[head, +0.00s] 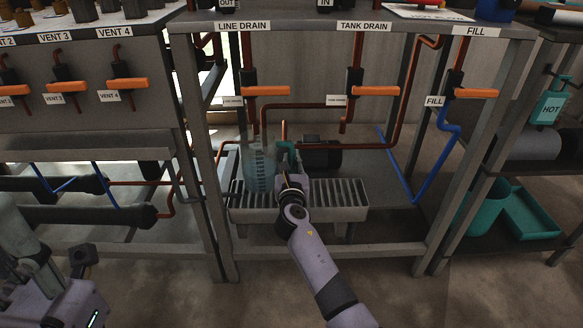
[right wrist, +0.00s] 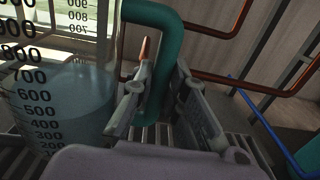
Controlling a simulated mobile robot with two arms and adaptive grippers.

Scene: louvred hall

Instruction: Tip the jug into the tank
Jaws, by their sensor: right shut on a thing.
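The clear graduated jug (head: 258,166) is upright at the left end of the slatted drain tray (head: 345,212); whether its base touches the slats is hard to tell. In the right wrist view the jug (right wrist: 65,105) holds bluish liquid to around the 700 mark. My right gripper (head: 288,172) is shut on the jug's teal handle (right wrist: 164,65), with a finger on each side of it. At the lower left of the head view parts of my left arm show, but its fingers cannot be made out. I cannot pick out the tank with certainty.
Pipes with orange valve handles (head: 265,91) hang above, labelled LINE DRAIN, TANK DRAIN and FILL. A dark motor-like unit (head: 322,152) is behind the tray. Frame posts (head: 203,150) flank the bay. Teal bins (head: 528,212) sit on the right shelf.

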